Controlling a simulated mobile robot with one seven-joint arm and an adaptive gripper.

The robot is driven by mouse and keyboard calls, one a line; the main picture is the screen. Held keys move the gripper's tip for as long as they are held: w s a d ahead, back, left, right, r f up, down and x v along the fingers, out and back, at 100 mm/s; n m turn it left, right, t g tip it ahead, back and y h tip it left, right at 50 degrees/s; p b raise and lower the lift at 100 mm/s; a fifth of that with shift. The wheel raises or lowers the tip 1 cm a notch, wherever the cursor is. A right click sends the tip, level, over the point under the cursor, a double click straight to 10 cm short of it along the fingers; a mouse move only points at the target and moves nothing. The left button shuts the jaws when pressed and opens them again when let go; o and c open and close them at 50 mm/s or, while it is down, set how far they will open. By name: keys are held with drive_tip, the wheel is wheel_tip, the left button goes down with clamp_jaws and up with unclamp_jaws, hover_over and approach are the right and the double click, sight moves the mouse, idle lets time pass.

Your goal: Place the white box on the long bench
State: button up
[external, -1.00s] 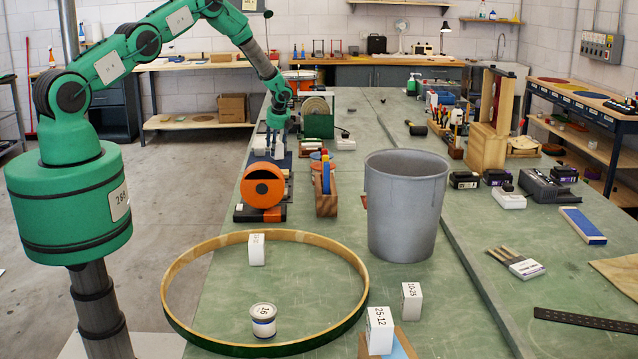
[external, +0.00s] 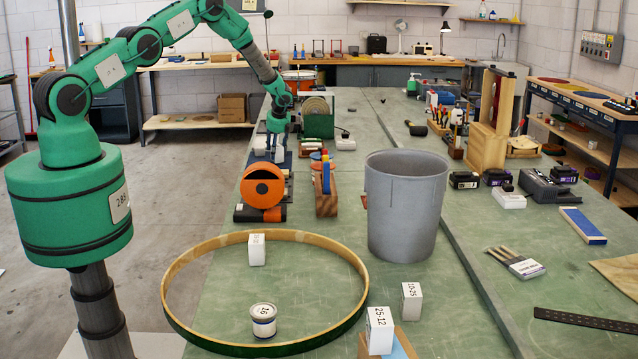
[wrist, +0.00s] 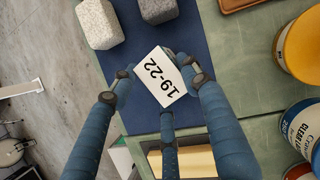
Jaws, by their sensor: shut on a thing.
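A white box (wrist: 160,78) marked "19-22" is in the wrist view, between the blue fingers of my gripper (wrist: 163,82). The fingers are shut on its sides, and its labelled face is turned to the camera. It is over a dark blue mat (wrist: 140,118); I cannot tell whether it touches the mat. In the external view my gripper (external: 270,150) is low over the far left part of the long green bench (external: 350,240), behind the orange drum-shaped object. The held box is hard to make out there.
Two grey blocks (wrist: 98,22) (wrist: 158,8) lie on the mat. An orange object (external: 263,187) and a grey bin (external: 405,205) stand on the bench. Nearer are a wooden hoop (external: 355,262), a small can (external: 263,321) and white boxes marked "10-25" (external: 412,302) and "25-12" (external: 380,332).

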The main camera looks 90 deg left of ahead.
drive_tip(key=shift+f, duration=0.25)
drive_tip(key=o, duration=1.4)
drive_tip(key=v, duration=1.2)
drive_tip(key=shift+w, duration=0.1)
